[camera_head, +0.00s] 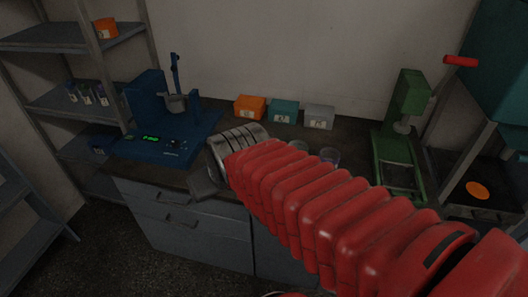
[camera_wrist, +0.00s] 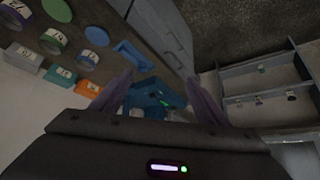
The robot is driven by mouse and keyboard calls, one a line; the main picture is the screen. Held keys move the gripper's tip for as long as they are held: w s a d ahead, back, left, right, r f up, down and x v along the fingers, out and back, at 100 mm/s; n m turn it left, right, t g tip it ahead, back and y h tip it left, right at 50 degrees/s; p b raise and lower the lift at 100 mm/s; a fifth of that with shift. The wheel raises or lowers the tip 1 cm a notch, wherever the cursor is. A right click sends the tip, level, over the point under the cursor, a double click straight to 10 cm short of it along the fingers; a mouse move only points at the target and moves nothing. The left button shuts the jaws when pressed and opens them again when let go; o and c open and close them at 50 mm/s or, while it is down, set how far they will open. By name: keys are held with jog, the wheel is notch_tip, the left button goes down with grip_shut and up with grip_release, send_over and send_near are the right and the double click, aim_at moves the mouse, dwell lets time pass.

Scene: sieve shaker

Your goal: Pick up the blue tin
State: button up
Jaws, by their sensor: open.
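In the wrist view several labelled tins stand on the bench top. One with a blue rim (camera_wrist: 97,35) looks like the blue tin; it stands beyond my left finger, apart from it. A green-rimmed tin (camera_wrist: 53,40) and a purple-rimmed tin (camera_wrist: 15,12) stand further left. My gripper (camera_wrist: 160,88) is open, its two purple fingers wide apart with nothing held between them. In the head view my red arm covers part of the bench; a purple-rimmed tin (camera_head: 330,156) shows behind it, and I cannot make out the blue tin there.
A blue machine (camera_head: 155,135) stands at the bench's left. Orange (camera_head: 250,107), teal (camera_head: 283,111) and grey (camera_head: 319,117) boxes line the back. A green press (camera_head: 401,130) is right. Shelves (camera_head: 75,40) stand left. A blue tray (camera_wrist: 133,55) lies near the bench edge.

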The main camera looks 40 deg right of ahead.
jog(key=shift+o, duration=1.2)
jog(key=w+d+f+m+t+h, duration=0.1)
jog(key=w+d+f, duration=0.2)
jog(key=w+d, duration=0.3)
jog(key=shift+w+d+f, duration=0.25)
jog(key=shift+w+f, duration=0.1)
jog(key=shift+w, duration=0.45)
jog(key=w+d+f+m+t+h, duration=0.1)
jog(key=w+d+f, duration=0.1)
jog(key=d+f, duration=0.2)
jog(key=w+d+f+m+t+h, duration=0.1)
jog(key=w+d+f+h, duration=0.1)
jog(key=d+f, duration=0.3)
jog(key=w+d+f+m+t+h, duration=0.1)
jog(key=d+f, duration=0.4)
jog(key=d, duration=0.6)
jog(key=shift+w+d+m+t+h, duration=0.15)
jog(key=shift+w+m+t+h, duration=0.15)
jog(key=shift+w+t, duration=0.2)
